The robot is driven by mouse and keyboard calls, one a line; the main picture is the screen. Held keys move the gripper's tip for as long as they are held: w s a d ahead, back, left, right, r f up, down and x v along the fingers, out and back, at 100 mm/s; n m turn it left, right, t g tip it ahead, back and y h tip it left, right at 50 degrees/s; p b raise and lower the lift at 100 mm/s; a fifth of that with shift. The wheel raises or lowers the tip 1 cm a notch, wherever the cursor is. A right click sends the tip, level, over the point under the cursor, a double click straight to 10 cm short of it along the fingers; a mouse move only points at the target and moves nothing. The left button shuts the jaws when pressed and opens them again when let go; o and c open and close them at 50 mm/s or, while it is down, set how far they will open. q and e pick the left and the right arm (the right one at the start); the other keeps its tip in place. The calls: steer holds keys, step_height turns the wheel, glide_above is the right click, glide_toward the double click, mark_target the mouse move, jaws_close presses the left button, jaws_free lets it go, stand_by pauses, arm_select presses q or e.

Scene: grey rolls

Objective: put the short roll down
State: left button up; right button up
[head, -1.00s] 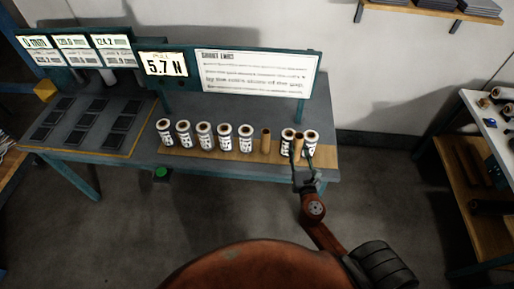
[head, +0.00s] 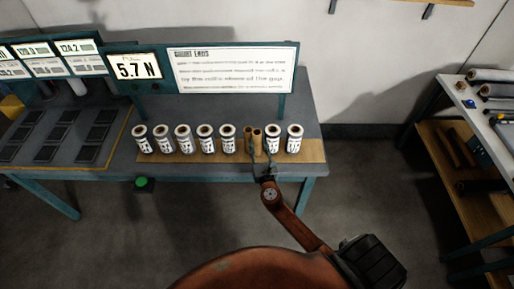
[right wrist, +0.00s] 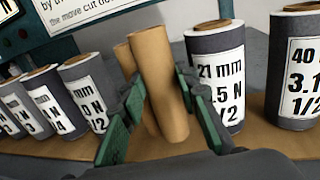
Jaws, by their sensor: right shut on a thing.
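A plain brown cardboard roll (right wrist: 163,95), which I take to be the short roll, stands nearly upright between the green fingers of my right gripper (right wrist: 160,88) in the right wrist view. My right gripper is shut on it. In the head view the held roll (head: 257,141) is at the wooden strip (head: 315,151), right beside a second brown roll (head: 247,135). That second roll also shows just behind and left of it in the right wrist view (right wrist: 124,58). I cannot tell whether the two touch, or whether the held roll's lower end rests on the strip. My left gripper is not in view.
Several grey rolls with white labels stand on the strip left of the brown pair. Two more, marked 21 mm (right wrist: 217,75) and 40 mm (right wrist: 297,70), stand close on the right. A sign board (head: 232,70) rises behind. The strip's right end is bare.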

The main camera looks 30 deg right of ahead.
steer(key=shift+f, duration=0.5)
steer(key=shift+f, duration=0.25)
steer(key=o, duration=0.9)
steer(key=shift+r, duration=0.1)
steer(key=shift+c, duration=0.2)
steer(key=shift+s+r, duration=0.15)
steer(key=shift+s, duration=0.05)
steer(key=v, duration=1.1)
steer(key=shift+s+a, duration=0.15)
steer(key=shift+s, duration=0.15)
